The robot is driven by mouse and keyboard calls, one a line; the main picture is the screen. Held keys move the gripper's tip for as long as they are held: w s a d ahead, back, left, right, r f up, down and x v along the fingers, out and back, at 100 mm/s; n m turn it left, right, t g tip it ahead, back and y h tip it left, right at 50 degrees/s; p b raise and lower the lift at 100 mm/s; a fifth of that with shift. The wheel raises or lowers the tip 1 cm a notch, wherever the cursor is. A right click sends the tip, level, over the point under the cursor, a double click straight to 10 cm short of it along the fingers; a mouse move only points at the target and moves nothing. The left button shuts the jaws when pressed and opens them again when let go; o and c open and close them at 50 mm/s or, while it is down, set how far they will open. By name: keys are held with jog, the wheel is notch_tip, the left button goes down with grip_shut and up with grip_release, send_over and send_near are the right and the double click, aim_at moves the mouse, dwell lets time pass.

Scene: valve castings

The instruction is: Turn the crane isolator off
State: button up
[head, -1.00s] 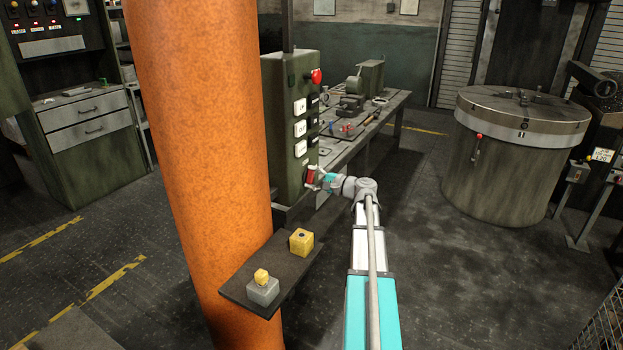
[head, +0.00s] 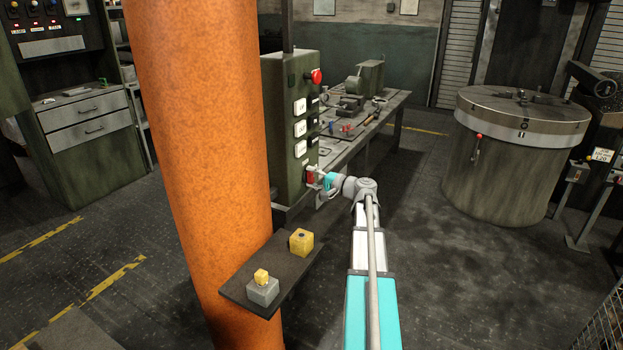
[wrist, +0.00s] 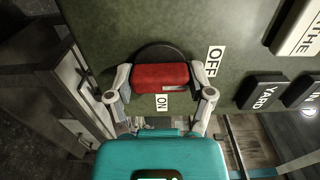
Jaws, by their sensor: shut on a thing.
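The crane isolator is a red handle (wrist: 160,77) on a black round base, low on the green control box (head: 281,130). In the wrist view the handle lies crosswise, with a pale mark near its right end. The ON label (wrist: 162,101) is below the handle and the OFF label (wrist: 213,60) is to its right. My gripper (wrist: 160,84) is shut on the handle, with one finger at each end of it. In the head view my gripper (head: 314,177) is at the box's lower right, and it partly hides the handle.
Black buttons, one marked YARD (wrist: 262,93), are close right of the handle in the wrist view. A red mushroom button (head: 315,76) is higher on the box. An orange column (head: 205,150) with a small shelf (head: 240,293) stands left of my arm. A workbench (head: 365,130) is behind.

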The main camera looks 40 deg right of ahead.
jog(key=o, duration=1.1)
jog(key=v, duration=1.2)
jog(key=shift+a, duration=0.1)
